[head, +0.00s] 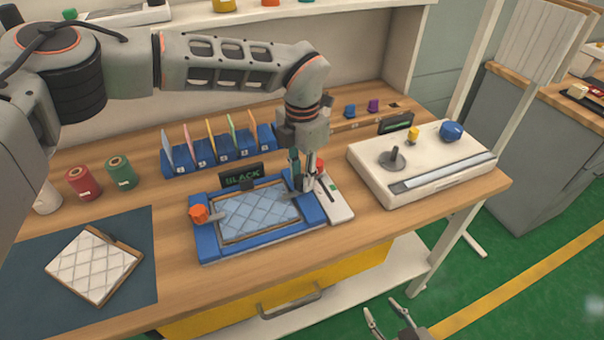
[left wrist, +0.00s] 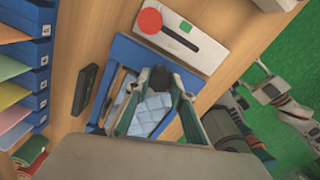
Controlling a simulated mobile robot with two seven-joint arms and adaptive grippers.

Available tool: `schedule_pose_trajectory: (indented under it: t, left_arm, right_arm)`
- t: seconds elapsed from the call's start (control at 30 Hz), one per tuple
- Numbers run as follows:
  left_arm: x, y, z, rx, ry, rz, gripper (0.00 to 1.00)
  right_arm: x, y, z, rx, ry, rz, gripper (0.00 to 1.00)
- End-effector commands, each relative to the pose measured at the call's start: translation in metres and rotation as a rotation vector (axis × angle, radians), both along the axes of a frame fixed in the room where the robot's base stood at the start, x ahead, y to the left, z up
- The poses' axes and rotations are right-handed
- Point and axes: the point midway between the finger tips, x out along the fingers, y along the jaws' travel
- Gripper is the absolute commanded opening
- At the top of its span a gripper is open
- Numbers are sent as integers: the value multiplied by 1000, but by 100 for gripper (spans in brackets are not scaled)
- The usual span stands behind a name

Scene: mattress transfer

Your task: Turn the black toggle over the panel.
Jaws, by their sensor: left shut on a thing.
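The light blue quilted panel (head: 258,211) lies in a blue frame (head: 213,249) on the bench. My left gripper (head: 305,187) points down at the frame's right side. In the left wrist view, its fingers (left wrist: 155,90) are shut on the black toggle (left wrist: 157,82), above the panel's edge. The fingers mostly hide this toggle in the head view, so its exact angle is unclear. An orange toggle (head: 198,214) sits on the frame's left side, its grey arm reaching over the panel. My right gripper (head: 382,314) is open and empty, low in front of the bench.
A display reading BLACK (head: 241,177) stands behind the frame. A white box (head: 336,203) with a red button is close on the right, and a larger white console (head: 420,165) beyond it. A white quilted pad (head: 93,264) lies on a dark mat (head: 30,262).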

Motion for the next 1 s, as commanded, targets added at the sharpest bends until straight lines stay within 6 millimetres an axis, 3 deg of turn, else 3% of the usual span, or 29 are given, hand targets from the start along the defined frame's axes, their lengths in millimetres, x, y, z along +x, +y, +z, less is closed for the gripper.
schedule_pose_trajectory:
  t: [0.3,0.8,0.83,0.9,1.0]
  left_arm:
    - [1,0,2,-2,-4,-105,2]
    - [2,-1,3,-2,-5,-124,2]
    - [2,-1,3,-2,-5,-124,26]
    - [2,-1,2,-2,-5,-124,40]
    - [1,0,2,-2,-4,-124,40]
  right_arm:
    - [-1,0,0,-1,3,0,40]
    - [-1,0,0,-1,4,0,40]
    - [-1,0,0,-1,4,0,40]
    - [-1,0,0,-1,4,0,40]
    - [-1,0,0,-1,3,0,40]
